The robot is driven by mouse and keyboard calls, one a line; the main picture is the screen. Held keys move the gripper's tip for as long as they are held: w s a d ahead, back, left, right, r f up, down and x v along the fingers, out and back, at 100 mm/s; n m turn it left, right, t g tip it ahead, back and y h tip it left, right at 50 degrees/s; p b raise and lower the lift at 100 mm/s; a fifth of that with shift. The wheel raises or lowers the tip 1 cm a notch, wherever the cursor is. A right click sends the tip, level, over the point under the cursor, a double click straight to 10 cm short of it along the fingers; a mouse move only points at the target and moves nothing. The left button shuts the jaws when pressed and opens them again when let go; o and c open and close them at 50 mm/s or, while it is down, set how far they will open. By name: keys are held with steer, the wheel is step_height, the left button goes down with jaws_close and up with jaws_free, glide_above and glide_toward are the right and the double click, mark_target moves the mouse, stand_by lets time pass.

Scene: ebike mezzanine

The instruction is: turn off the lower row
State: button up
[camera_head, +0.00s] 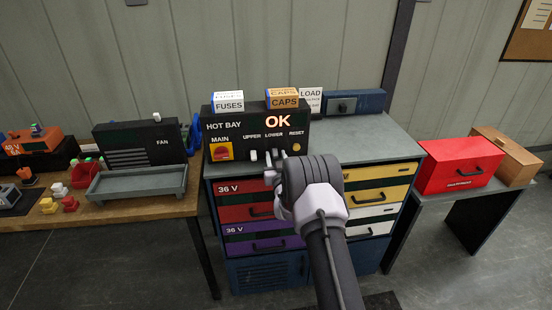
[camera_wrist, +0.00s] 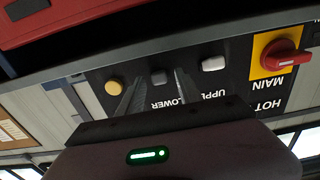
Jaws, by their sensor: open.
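The hot bay panel (camera_head: 225,113) is a black box on the cabinet, with a lit "OK" display (camera_head: 278,121). The lower switch (camera_wrist: 159,75) is a small knob that looks dark grey in the upside-down wrist view. The upper switch (camera_wrist: 213,63) beside it looks pale; it also shows in the head view (camera_head: 253,155). My gripper (camera_wrist: 159,80) is open in front of the panel, one finger to each side of the lower switch in the picture. I cannot tell whether the fingers touch it. In the head view my gripper (camera_head: 276,168) partly covers that spot.
A red main knob (camera_wrist: 284,55) on a yellow plate and a yellow reset button (camera_wrist: 114,87) flank the switches. Fuses (camera_head: 228,104) and caps (camera_head: 282,99) boxes stand on the panel. Drawers are below it.

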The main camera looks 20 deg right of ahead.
jaws_close()
steer(key=f+b, duration=0.1)
steer(key=b, duration=0.3)
steer(key=shift+f+t, duration=0.1)
steer(key=shift+t, duration=0.2)
steer(key=shift+t+b, duration=0.3)
steer(key=shift+b, duration=0.85)
steer(key=shift+r, duration=0.3)
jaws_free()
